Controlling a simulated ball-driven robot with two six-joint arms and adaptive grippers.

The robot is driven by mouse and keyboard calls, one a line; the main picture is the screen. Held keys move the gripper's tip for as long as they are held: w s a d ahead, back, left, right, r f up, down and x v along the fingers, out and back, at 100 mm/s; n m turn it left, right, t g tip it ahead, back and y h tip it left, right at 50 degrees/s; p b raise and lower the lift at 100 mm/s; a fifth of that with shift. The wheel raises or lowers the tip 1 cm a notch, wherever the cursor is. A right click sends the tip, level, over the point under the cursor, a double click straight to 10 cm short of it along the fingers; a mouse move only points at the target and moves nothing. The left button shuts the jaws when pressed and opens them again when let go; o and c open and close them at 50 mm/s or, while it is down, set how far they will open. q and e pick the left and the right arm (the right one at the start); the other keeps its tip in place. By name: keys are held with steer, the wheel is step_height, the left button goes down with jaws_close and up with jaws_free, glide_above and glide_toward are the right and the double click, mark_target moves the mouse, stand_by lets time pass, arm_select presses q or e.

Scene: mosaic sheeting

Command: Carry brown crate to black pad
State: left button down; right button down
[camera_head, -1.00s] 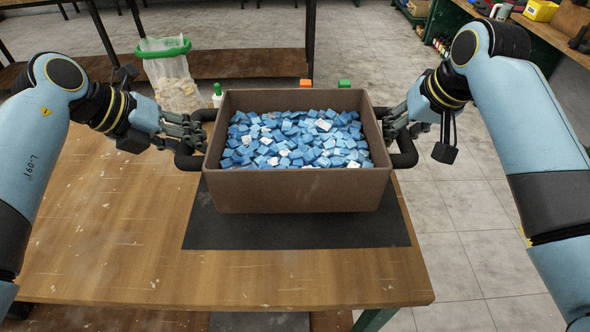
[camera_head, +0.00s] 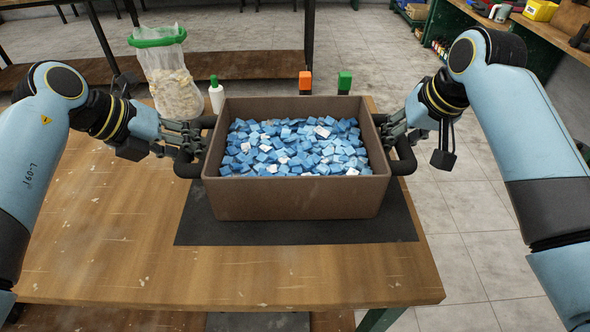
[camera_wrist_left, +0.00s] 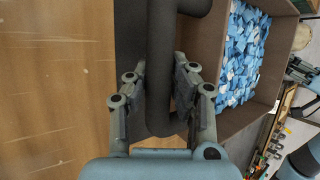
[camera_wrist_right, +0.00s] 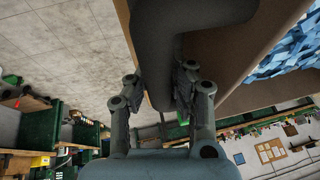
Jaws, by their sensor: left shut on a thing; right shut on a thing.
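The brown crate (camera_head: 295,198), full of blue and white mosaic tiles (camera_head: 290,147), is level over the black pad (camera_head: 290,235) on the wooden table. The pad shows in front of the crate and at both sides; its middle is hidden. I cannot tell whether the crate's underside touches the pad. My left gripper (camera_head: 195,138) is shut on the crate's left black handle, which fills the space between its fingers in the left wrist view (camera_wrist_left: 160,70). My right gripper (camera_head: 392,130) is shut on the right black handle, also seen in the right wrist view (camera_wrist_right: 160,50).
Behind the crate stand a green-rimmed bag (camera_head: 170,80), a white bottle with a green cap (camera_head: 216,97), an orange block (camera_head: 305,82) and a green block (camera_head: 344,82). The table's left part (camera_head: 95,220) is clear. The table's right edge is close to the pad.

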arm_select(q)
steer(key=shift+w+a+f, duration=0.1)
steer(key=shift+a+f, duration=0.1)
steer(key=shift+f, duration=0.05)
arm_select(e)
steer(key=shift+w+d+f, duration=0.1)
steer(key=shift+d+f, duration=0.15)
arm_select(q)
steer(key=c, duration=1.6)
jaws_free()
steer(key=shift+f, duration=0.15)
arm_select(e)
steer(key=c, duration=1.6)
jaws_free()
steer(key=shift+f, duration=0.1)
arm_select(q)
steer(key=o, duration=0.4)
steer(key=shift+s, duration=0.25)
arm_select(e)
steer(key=o, duration=0.4)
steer(key=shift+s+a, duration=0.1)
steer(key=shift+s, duration=0.15)
arm_select(q)
steer(key=shift+o, duration=0.2)
steer(key=shift+d, duration=0.1)
